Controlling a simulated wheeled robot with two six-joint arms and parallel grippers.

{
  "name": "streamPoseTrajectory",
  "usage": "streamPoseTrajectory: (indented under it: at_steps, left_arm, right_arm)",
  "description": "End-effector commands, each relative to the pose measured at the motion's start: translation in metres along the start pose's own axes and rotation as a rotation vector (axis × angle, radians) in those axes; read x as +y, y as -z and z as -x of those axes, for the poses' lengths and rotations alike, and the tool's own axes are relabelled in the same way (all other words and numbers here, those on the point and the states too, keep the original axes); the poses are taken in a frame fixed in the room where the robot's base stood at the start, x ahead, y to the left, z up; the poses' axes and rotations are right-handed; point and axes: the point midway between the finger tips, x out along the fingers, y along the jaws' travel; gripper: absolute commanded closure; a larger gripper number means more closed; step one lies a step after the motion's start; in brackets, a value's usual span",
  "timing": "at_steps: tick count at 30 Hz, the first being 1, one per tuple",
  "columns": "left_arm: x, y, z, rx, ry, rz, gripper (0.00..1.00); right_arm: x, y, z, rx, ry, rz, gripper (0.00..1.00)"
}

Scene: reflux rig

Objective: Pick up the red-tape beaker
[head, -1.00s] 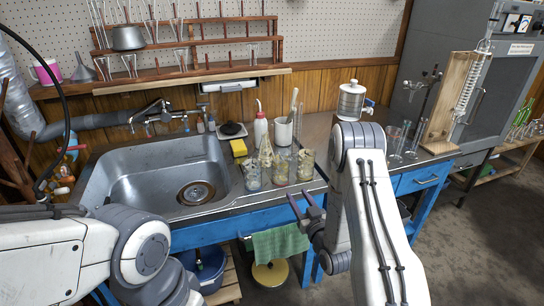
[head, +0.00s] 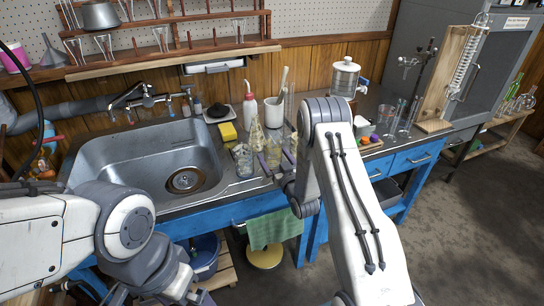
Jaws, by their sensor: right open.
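Several glass beakers stand on the counter right of the sink. The left one (head: 243,163) is clear of my gripper. A middle beaker (head: 273,152) shows just behind my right gripper (head: 275,166), whose fingers are open and point toward it at the counter's front edge. I cannot make out red tape on any beaker now, and I cannot tell if the fingers reach around the glass. My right arm hides the counter to the right. Only a dark part of my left gripper (head: 203,298) seems to show at the bottom edge.
A conical flask (head: 257,137), a white wash bottle (head: 250,112) and a white mug (head: 274,110) stand close behind the beakers. The sink (head: 150,165) lies to the left. A green towel (head: 272,230) hangs below the counter edge.

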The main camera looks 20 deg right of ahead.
Motion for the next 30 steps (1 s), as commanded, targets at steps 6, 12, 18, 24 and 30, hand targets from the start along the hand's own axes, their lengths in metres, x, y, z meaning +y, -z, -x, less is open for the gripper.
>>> streamPoseTrajectory:
  at_steps: [6, 12, 18, 24, 30]
  left_arm:
    - [0.0000, 0.0001, 0.0005, 0.000, 0.000, 0.000, 0.00]
    - [0.0000, 0.0001, 0.0004, 0.000, 0.000, 0.000, 0.00]
    - [0.0000, 0.0001, 0.0005, 0.000, 0.000, 0.000, 0.00]
    - [0.0000, 0.0001, 0.0005, 0.000, 0.000, 0.000, 0.00]
    - [0.0001, 0.0001, 0.0009, 0.000, 0.000, 0.000, 0.00]
  right_arm:
    - [-0.0008, -0.0001, -0.0140, -0.001, 0.001, 0.000, 0.00]
    - [-0.0012, -0.0001, -0.0139, -0.001, 0.001, 0.000, 0.15]
    - [-0.0013, 0.0006, -0.0140, 0.001, 0.001, 0.000, 0.86]
    - [-0.0013, 0.0008, -0.0140, 0.001, 0.001, 0.000, 0.86]
    - [-0.0011, 0.0051, -0.0141, 0.002, 0.001, 0.001, 0.86]
